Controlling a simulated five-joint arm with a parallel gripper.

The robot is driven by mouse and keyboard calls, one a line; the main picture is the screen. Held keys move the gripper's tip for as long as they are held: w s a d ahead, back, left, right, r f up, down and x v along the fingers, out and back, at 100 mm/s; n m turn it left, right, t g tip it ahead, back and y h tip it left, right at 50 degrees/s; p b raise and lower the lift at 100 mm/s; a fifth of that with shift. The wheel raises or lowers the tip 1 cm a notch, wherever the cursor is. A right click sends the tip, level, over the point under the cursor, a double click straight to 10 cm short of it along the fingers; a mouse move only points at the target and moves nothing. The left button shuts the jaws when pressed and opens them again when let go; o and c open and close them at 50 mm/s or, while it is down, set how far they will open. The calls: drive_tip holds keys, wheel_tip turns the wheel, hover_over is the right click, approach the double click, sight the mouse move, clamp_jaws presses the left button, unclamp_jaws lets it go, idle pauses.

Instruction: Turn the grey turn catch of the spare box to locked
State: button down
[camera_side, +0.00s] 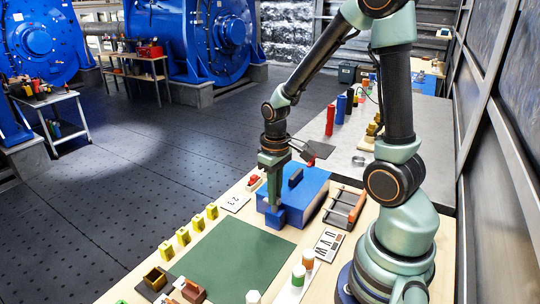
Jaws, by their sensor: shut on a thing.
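The spare box (311,190) is a blue box with a dark handle (295,178) on its lid. It stands on the light wooden bench, beyond the green mat. A smaller blue block (271,219) juts from its front left. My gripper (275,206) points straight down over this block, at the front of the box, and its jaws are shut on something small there. The grey turn catch cannot be made out; the jaws cover the place where they grip. Which way the catch points cannot be told.
The green mat (225,262) is bare. Yellow blocks (183,236) line the bench's left edge. A rack with brown bars (345,207) stands right of the box, near a lettered card (328,244). White-and-coloured cylinders (298,275) stand in front. Red (330,120) and blue (341,109) cylinders stand behind.

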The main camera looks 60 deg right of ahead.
drive_tip(key=m, duration=0.7)
drive_tip(key=shift+m, duration=0.4)
drive_tip(key=m, duration=0.4)
drive_tip(key=shift+m, duration=2.2)
drive_tip(key=c, duration=0.9)
unclamp_jaws()
